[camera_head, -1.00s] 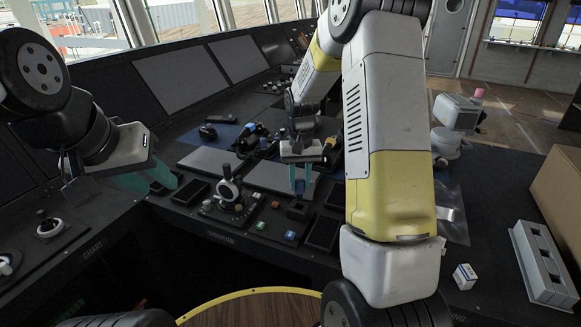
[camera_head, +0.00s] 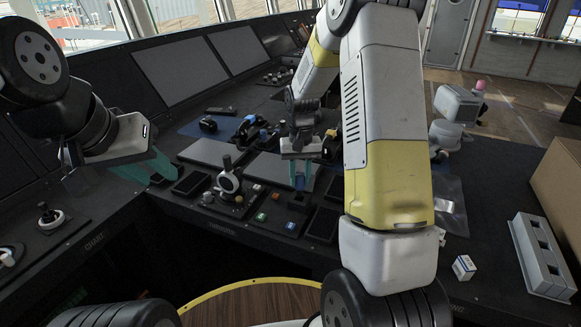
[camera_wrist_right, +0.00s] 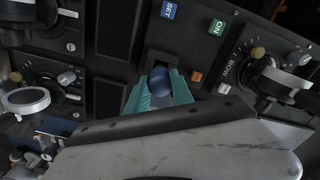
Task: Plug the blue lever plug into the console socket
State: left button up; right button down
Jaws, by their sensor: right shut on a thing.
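My right gripper (camera_head: 299,180) is over the console panel, its teal fingers pointing down. In the right wrist view its fingers (camera_wrist_right: 160,95) are shut on the blue lever plug (camera_wrist_right: 157,79), which shows as a rounded blue knob between them. A dark rectangular opening (camera_wrist_right: 165,60) in the panel lies right behind the knob, apparently the console socket. The plug's lower end is hidden, so I cannot tell how far it sits in the opening. My left gripper (camera_head: 112,178) is open and empty above the left part of the console, its teal fingers wide apart.
A black lever with a white collar (camera_head: 229,180) stands on the panel left of my right gripper. Coloured buttons, including a green ON button (camera_wrist_right: 217,27) and a blue SET button (camera_wrist_right: 169,10), are close by.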

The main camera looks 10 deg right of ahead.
aim_at(300, 188)
jog(key=shift+f, duration=0.1)
jog(key=shift+f, duration=1.25)
jog(key=shift+f, duration=0.35)
jog(key=shift+f, duration=0.4)
jog(key=c, duration=1)
grip_release()
jog(key=shift+c, duration=0.2)
jog(key=shift+r, duration=3.9)
